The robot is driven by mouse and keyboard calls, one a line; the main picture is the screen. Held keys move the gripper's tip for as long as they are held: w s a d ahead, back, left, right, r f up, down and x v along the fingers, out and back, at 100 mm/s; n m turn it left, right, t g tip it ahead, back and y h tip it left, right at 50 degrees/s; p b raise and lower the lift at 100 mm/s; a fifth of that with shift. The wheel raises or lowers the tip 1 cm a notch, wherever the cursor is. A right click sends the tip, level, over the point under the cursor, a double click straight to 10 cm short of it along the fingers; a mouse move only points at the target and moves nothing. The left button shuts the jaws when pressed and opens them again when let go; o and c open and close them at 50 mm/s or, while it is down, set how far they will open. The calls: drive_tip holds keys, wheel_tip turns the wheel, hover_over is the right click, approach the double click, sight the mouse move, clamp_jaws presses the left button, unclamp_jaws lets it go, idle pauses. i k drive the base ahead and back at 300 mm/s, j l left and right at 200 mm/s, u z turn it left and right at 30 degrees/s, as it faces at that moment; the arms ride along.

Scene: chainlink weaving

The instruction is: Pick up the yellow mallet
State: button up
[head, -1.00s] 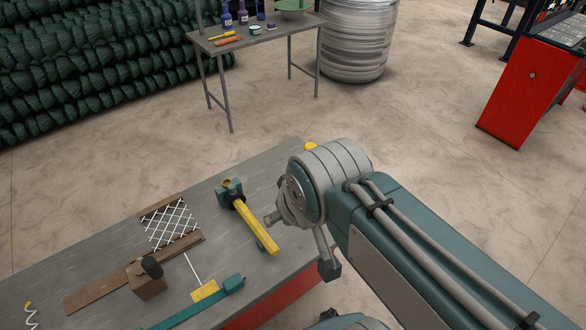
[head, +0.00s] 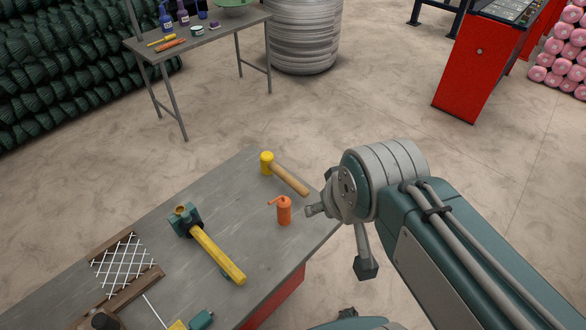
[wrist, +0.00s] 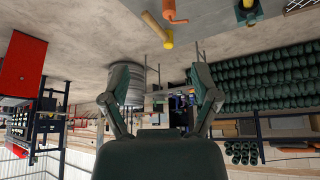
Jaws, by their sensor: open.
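The yellow mallet (head: 267,163) lies on the grey workbench (head: 240,190), near its far right corner. It has a yellow head and a light wooden handle that points toward my arm. In the wrist view the mallet (wrist: 168,40) shows at the top centre, beyond the fingertips and apart from them. My gripper (wrist: 160,92) is open and empty there, its two dark fingers spread wide.
An orange oil can (head: 284,211) stands close to the mallet's handle. A teal tool with a yellow bar (head: 216,252) and a wood-framed mesh piece (head: 125,263) lie to the left. A side table (head: 205,40) and a red cabinet (head: 474,65) stand beyond open floor.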

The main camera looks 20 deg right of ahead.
sight(269, 167)
drive_tip(key=l+u, duration=0.2)
drive_tip(key=l, duration=0.3)
drive_tip(key=k+l+u, duration=0.2)
drive_tip(key=l, duration=0.25)
drive_tip(key=l+u, duration=0.2)
drive_tip(key=l, duration=0.3)
drive_tip(key=i+l+u, duration=0.2)
drive_tip(key=l+u, duration=0.2)
drive_tip(key=i+l+u, duration=0.1)
drive_tip(key=l+u, duration=0.3)
drive_tip(key=l, duration=0.15)
drive_tip(key=l+u, duration=0.4)
drive_tip(key=i+l+u, duration=0.4)
drive_tip(key=i+l, duration=0.3)
